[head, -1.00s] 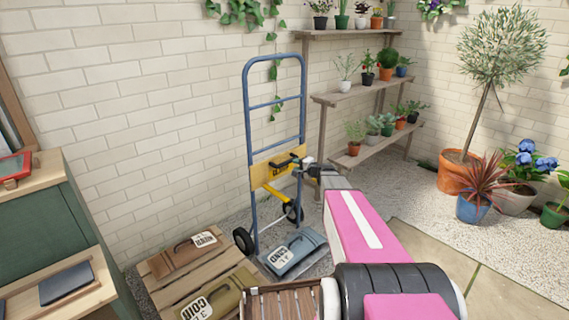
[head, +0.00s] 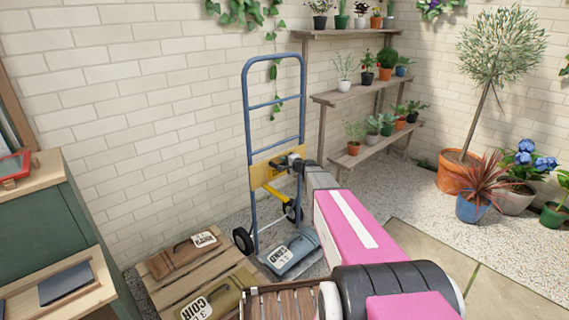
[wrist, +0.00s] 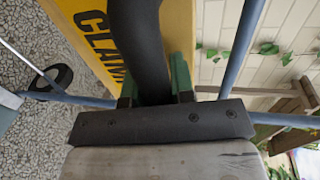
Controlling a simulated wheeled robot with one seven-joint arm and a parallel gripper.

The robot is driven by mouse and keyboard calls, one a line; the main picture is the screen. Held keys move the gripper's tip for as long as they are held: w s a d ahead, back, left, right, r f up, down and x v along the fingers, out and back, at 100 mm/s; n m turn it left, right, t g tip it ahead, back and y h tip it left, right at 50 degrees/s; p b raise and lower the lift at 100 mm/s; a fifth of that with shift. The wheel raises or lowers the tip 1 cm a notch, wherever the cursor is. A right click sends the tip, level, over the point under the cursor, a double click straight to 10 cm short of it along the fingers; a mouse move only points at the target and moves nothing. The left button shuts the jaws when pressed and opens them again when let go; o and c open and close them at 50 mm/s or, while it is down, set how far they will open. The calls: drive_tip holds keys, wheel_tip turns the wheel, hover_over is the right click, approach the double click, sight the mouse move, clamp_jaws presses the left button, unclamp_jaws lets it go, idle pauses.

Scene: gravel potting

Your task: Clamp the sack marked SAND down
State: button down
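The blue-grey sack marked SAND (head: 300,243) lies on the floor end of a blue hand truck (head: 247,110). A yellow clamp plate (head: 262,174) spans the truck's frame above the sack, well apart from it. In the wrist view this yellow plate (wrist: 88,22) shows black letters, partly cut off. My gripper (head: 296,162) is at the black clamp handle in front of the plate. In the wrist view the green fingers of my gripper (wrist: 155,88) sit against both sides of the black handle (wrist: 140,40). The fingertips are partly hidden by the handle.
A brown sack (head: 190,250) and an olive sack marked COIR (head: 220,290) lie on a wooden pallet (head: 160,290) to the left. Plant shelves (head: 345,97) stand behind my arm at the right. A green cabinet (head: 40,220) is at far left. Brick wall closes the back.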

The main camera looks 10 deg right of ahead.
wheel_tip(320, 180, down, 42)
idle(0.4)
drive_tip(key=c, duration=1.2)
unclamp_jaws()
drive_tip(key=shift+f, duration=0.1)
drive_tip(key=shift+c, duration=0.2)
drive_tip(key=shift+r, duration=0.2)
drive_tip(key=v, duration=1.1)
